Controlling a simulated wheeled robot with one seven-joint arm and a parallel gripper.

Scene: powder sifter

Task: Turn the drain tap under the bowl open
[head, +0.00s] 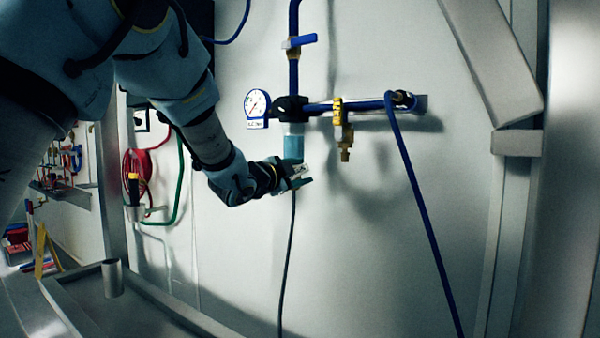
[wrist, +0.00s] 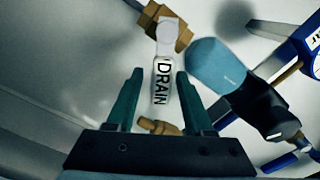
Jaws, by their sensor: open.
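The teal bowl (head: 293,146) hangs under a black head on the blue pipework. It also shows in the wrist view (wrist: 215,68), to the right of my gripper. The drain tap, a brass body (wrist: 181,36) with a pale lever marked DRAIN (wrist: 161,84), shows in the wrist view. My gripper (head: 302,174) is just below the bowl in the head view. In the wrist view my gripper (wrist: 160,74) is open, with one teal finger on each side of the lever. Whether either finger touches it I cannot tell. In the head view the tap is largely hidden by my gripper.
A pressure gauge (head: 257,103) sits left of the bowl. A brass fitting with a yellow part (head: 344,140) hangs to its right. A blue hose (head: 418,210) runs down farther right, and a thin dark line (head: 288,260) hangs below my gripper. A metal tray (head: 145,310) lies lower left.

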